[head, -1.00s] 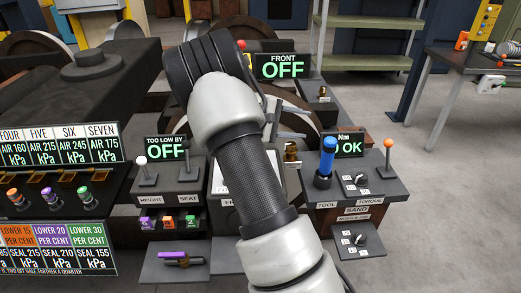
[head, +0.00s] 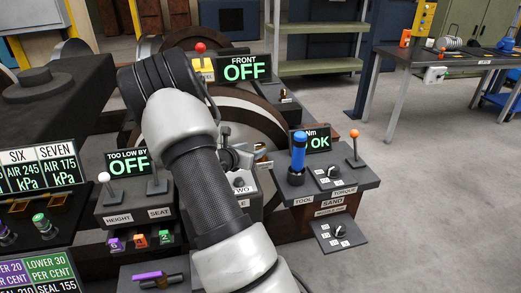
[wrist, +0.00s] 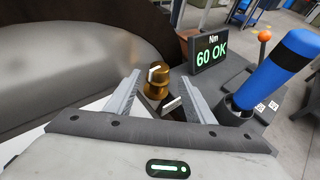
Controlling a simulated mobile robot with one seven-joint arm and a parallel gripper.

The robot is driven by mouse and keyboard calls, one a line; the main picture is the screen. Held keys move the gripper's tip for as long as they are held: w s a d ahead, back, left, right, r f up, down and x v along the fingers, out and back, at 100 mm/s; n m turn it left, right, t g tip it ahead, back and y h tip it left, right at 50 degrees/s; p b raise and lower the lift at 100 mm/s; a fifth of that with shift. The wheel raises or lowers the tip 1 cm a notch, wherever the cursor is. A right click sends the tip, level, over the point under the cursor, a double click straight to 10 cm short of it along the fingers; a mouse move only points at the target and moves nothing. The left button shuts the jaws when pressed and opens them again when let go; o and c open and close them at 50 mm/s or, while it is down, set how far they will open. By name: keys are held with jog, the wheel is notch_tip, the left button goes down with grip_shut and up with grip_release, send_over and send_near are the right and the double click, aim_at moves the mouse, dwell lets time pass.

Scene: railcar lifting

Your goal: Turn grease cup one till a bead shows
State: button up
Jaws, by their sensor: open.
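A brass grease cup (wrist: 158,82) with a white mark on its top shows in the wrist view, beyond and between my fingertips. My gripper (wrist: 158,98) is open, with its fingers either side of the line to the cup; I cannot tell whether they touch it. A dark piece with a white mark (wrist: 172,104) lies between the fingers, just below the cup. In the head view a brass cup (head: 262,163) sits beside the wheel, right of my gripper (head: 228,145), which my arm partly hides. I see no bead, and no number on the cup is readable.
A display (wrist: 210,50) reads 60 OK Nm. A blue-handled tool (head: 298,152) stands upright close to the right, with an orange-knobbed lever (head: 354,146) beyond. A plate reading TWO (head: 240,188) is partly hidden by my arm. Open floor (head: 420,200) lies right.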

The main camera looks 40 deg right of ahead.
aim_at(259, 146)
jog(key=b+x, duration=0.1)
jog(key=x, duration=0.7)
jog(key=shift+c, duration=0.4)
jog(key=c, duration=1)
jog(key=shift+r, duration=0.15)
jog(key=shift+p, duration=0.35)
